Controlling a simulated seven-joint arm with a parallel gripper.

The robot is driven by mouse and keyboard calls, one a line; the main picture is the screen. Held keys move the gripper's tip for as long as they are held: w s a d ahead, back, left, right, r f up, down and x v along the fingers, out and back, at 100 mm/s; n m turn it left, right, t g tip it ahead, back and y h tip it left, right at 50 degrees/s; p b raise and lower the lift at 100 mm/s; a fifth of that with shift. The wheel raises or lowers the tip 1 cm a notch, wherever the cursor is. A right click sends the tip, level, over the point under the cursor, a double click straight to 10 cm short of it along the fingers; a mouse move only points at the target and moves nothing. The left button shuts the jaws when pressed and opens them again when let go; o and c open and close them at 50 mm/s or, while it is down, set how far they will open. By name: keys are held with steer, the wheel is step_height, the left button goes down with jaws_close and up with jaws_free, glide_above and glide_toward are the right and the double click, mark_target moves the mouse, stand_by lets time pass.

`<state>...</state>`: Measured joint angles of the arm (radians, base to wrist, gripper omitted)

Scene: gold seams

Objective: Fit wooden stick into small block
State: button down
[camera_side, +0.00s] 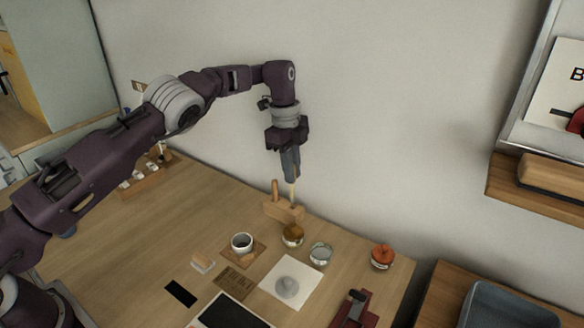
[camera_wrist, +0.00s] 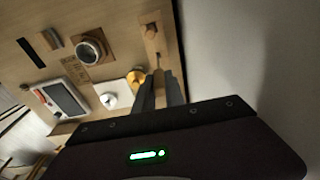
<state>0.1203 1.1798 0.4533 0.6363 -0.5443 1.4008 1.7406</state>
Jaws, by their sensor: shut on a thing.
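The small wooden block (camera_side: 283,211) stands at the back of the table near the wall. An upright brown peg (camera_side: 275,188) rises from its left part. My gripper (camera_side: 291,178) points down over the block's right part, shut on a thin, pale wooden stick (camera_side: 292,193). The stick is about upright, and its lower end meets the block's top in the side view; I cannot tell whether it is in a hole. In the wrist view the block (camera_wrist: 153,45) lies beyond my fingertips (camera_wrist: 158,76), which hide most of the stick.
Near the block are an amber jar (camera_side: 292,235), a glass jar (camera_side: 320,252) and a dark-rimmed cup (camera_side: 242,242). An orange-topped jar (camera_side: 382,256) stands at the right. The wall is close behind the block.

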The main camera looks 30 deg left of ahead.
steer(key=shift+f, duration=2.9)
stand_by(2.4)
steer(key=c, duration=1.3)
jaws_free()
steer(key=shift+a+r, duration=0.15)
steer(key=shift+r, duration=1.1)
steer(key=shift+a+r, duration=0.15)
steer(key=shift+r, duration=1.1)
